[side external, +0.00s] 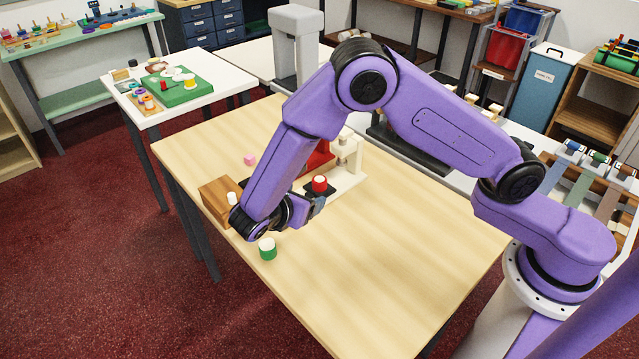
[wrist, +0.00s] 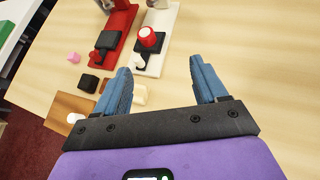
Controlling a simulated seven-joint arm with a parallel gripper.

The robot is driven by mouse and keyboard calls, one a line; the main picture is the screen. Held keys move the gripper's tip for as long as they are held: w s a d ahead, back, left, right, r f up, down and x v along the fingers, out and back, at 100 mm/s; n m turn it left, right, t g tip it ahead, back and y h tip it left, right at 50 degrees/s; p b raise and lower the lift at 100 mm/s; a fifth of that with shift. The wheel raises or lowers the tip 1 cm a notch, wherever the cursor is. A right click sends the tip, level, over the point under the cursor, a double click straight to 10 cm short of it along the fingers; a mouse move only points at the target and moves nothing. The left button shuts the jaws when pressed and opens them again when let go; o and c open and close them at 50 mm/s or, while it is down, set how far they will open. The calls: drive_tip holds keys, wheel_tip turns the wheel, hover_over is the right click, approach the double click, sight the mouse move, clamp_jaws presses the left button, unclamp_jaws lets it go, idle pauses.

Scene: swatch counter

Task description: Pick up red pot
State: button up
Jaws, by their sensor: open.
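My gripper (side external: 313,206) is just in front of the pot in the side external view, partly hidden by my arm. In the wrist view my gripper (wrist: 160,68) is open with two blue fingers well apart and nothing between them. No contact with the pot shows.
A red stand (wrist: 117,30) is beside the white one. A wooden block (side external: 216,195) with a white piece, a pink cube (side external: 250,160) and a black block (wrist: 88,83) are to the left. A green pot (side external: 267,249) with a white top stands near the front edge. The table's right side (side external: 400,260) is clear.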

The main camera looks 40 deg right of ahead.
sight(318, 183)
drive_tip(key=shift+n+t+h, duration=0.7)
drive_tip(key=shift+n, duration=0.2)
drive_tip(key=f+x, duration=0.1)
drive_tip(key=x, duration=0.5)
drive_tip(key=w+a+f+x, duration=0.1)
drive_tip(key=x, duration=0.5)
drive_tip(key=a+f+x, duration=0.1)
drive_tip(key=x, duration=0.5)
drive_tip(key=shift+w+d+f, duration=0.1)
drive_tip(key=shift+w+f, duration=0.2)
drive_tip(key=shift+w, duration=0.2)
drive_tip(key=c, duration=1.2)
